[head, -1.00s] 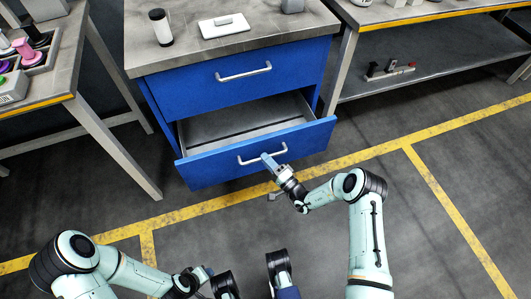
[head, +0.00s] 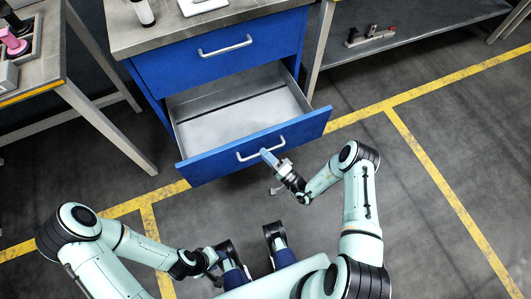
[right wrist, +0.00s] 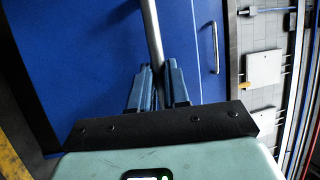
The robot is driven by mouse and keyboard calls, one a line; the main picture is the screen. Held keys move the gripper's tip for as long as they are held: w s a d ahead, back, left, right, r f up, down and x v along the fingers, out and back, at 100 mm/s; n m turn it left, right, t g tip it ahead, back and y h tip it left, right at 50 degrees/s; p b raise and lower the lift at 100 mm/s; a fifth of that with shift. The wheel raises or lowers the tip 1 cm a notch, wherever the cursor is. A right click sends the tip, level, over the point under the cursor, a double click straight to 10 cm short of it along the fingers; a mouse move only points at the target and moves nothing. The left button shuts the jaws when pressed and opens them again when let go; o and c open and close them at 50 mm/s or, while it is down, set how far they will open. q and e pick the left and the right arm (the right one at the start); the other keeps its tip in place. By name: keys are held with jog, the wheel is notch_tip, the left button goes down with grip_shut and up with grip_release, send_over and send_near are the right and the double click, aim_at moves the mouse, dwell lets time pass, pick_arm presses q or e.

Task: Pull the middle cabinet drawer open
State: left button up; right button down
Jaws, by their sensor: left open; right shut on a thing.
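The blue cabinet's middle drawer (head: 222,160) is pulled well out, and its empty grey inside (head: 235,112) shows in the head view. Its metal bar handle (head: 249,156) is on the blue front. My right gripper (head: 268,157) is shut on this handle; in the right wrist view the two fingers (right wrist: 157,88) close around the handle bar (right wrist: 152,35). The upper drawer (head: 215,55) is shut. My left gripper (head: 210,258) is low in the head view, near my base, away from the cabinet; its fingers are hard to make out.
A bench (head: 35,65) with coloured items stands at left. A low shelf (head: 425,25) with a small red and black item is at upper right. The dark floor with yellow lines (head: 440,180) is clear at right.

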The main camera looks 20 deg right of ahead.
jog(key=c, duration=1.1)
grip_release()
jog(key=v, duration=1.3)
jog(key=shift+s+p, duration=0.2)
jog(key=shift+p, duration=0.1)
